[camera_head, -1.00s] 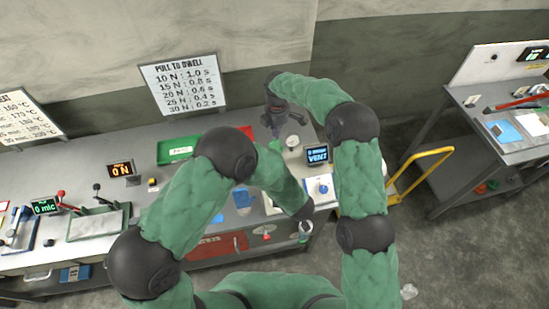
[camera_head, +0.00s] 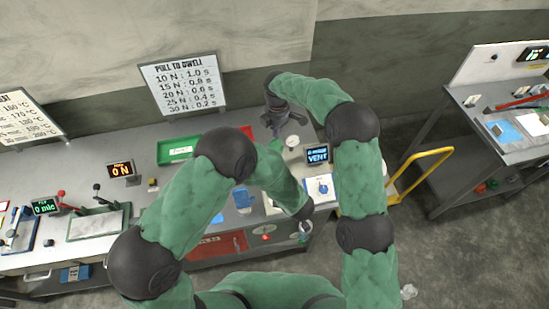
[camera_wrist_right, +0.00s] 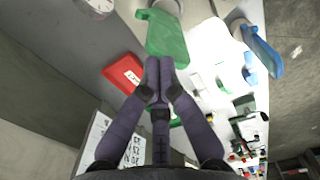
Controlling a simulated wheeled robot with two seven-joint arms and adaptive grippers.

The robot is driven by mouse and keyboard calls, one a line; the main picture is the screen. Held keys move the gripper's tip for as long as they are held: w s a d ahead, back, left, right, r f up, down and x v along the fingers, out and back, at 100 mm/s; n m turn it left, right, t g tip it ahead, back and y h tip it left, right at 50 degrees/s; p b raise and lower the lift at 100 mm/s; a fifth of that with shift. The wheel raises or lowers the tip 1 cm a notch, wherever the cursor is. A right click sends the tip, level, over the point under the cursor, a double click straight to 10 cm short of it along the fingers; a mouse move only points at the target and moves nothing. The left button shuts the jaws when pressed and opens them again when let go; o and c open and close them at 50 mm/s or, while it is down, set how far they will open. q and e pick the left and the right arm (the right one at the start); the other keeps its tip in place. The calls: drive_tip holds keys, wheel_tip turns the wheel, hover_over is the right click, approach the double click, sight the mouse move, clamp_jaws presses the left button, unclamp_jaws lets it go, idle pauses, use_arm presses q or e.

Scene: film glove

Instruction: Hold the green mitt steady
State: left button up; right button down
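The green mitt (camera_wrist_right: 167,35) sits at the top of the right wrist view, by a metallic post. In the head view a bit of it (camera_head: 275,146) shows below my right gripper, and my left arm hides part of it. My right gripper (camera_wrist_right: 159,64) has its dark fingers together at the mitt's edge and looks shut on it. In the head view my right gripper (camera_head: 277,122) points down over the back of the bench. My left gripper (camera_head: 304,230) is at the bench's front edge, apart from the mitt, small and partly hidden by its wrist.
A green tray (camera_head: 177,150), an ON display (camera_head: 121,169) and a VENT display (camera_head: 317,154) stand on the bench. A round gauge (camera_head: 292,141) is close to the right gripper. A blue item (camera_wrist_right: 262,52) stands at right in the wrist view. A yellow-handled cart (camera_head: 425,155) is beside the bench.

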drive_tip(key=shift+f, duration=0.6)
